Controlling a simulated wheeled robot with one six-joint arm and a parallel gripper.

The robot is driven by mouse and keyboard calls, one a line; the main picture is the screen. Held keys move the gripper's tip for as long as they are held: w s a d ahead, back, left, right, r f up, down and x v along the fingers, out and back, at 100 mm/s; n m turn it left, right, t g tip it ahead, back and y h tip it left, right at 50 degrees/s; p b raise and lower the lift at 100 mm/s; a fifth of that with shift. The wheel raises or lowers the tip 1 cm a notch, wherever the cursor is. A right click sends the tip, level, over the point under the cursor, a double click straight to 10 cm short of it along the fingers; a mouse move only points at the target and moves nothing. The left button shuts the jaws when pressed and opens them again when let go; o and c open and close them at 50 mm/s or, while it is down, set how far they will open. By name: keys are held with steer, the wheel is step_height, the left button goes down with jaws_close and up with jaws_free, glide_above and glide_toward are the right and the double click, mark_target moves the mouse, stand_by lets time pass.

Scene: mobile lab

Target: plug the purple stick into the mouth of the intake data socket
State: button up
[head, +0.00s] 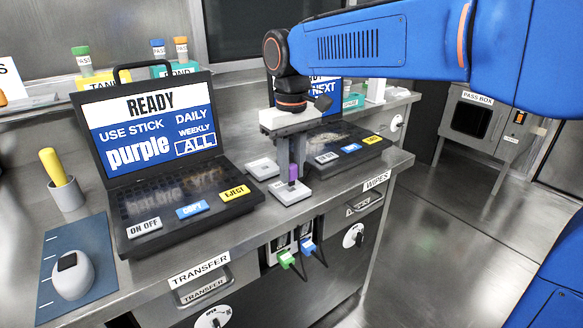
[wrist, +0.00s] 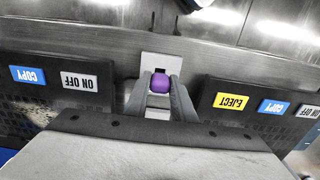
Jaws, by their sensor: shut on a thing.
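My gripper (head: 292,165) is shut on the purple stick (head: 293,172) and points straight down between the two laptops. In the wrist view the stick (wrist: 161,81) sits between the two grey fingers (wrist: 161,88). Below it in the head view is a pale socket block (head: 290,191) near the bench's front edge. In the wrist view this block (wrist: 162,60) shows a dark slot beside the stick, partly covered by it. A second pale block (head: 262,168) lies behind it. No label tells which is the intake data socket. I cannot tell whether the stick touches the front block.
The left laptop (head: 150,150) reads "READY USE STICK purple". The right laptop (head: 340,140) stands close on the other side. A yellow stick (head: 49,165) stands in a cup, and a white mouse (head: 73,275) lies on a blue mat. Green and blue plugs hang below the bench edge.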

mark_target(292, 164)
steer(key=shift+f, duration=1.3)
steer(key=o, duration=1.1)
step_height(292, 164, up, 17)
steer(key=shift+r, duration=0.15)
stand_by(0.3)
steer(key=s+d+f+m+t, duration=0.15)
steer(key=s+d+f, duration=0.25)
steer(key=d, duration=0.6)
steer(key=s+d+f+m+t, duration=0.1)
steer(key=s+d+f+m, duration=0.1)
steer(key=s+d+f, duration=0.6)
steer(key=s+d+f+m+t, duration=0.2)
steer(key=s+d+f, duration=0.6)
steer(key=f, duration=0.7)
steer(key=shift+s+d+m, duration=0.35)
steer(key=shift+d+m, duration=0.15)
steer(key=shift+m, duration=0.15)
